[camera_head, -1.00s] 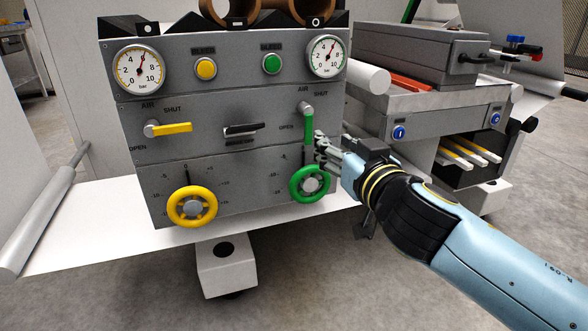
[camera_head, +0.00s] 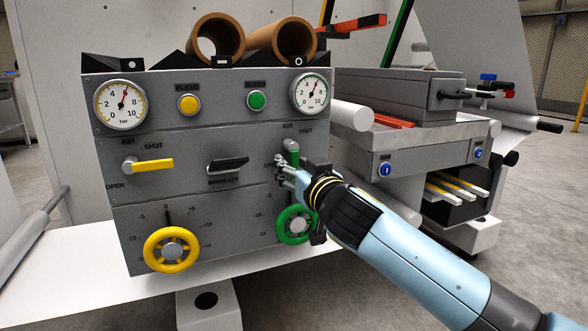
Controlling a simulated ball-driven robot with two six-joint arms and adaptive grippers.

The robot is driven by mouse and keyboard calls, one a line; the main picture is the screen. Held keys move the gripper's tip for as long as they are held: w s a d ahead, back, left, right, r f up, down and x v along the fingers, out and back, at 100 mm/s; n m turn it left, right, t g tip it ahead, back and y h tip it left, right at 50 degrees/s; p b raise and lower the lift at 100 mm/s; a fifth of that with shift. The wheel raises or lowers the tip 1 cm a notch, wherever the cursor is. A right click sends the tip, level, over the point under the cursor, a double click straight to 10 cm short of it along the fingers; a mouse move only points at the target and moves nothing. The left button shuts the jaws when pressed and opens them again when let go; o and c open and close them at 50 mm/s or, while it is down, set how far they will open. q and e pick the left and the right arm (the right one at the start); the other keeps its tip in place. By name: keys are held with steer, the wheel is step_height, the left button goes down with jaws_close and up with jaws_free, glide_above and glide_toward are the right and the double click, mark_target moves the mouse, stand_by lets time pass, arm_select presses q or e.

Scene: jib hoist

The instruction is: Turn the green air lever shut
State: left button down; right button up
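The green air lever (camera_head: 292,158) is on the right side of the grey control panel (camera_head: 200,210), below the right gauge. Its grey pivot shows, with a short piece of green below it; the rest is hidden behind my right gripper. The lever appears to point downward. Whether the fingers touch or close on the lever is unclear. My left gripper is out of view.
The green handwheel (camera_head: 295,225) sits just below my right gripper, partly covered by it. A yellow lever (camera_head: 153,165), a black lever (camera_head: 228,164) and a yellow handwheel (camera_head: 171,250) are farther left. A grey machine bench (camera_head: 420,140) stands to the right.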

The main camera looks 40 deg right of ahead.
steer(key=shift+w, duration=0.1)
jaws_close()
stand_by(0.5)
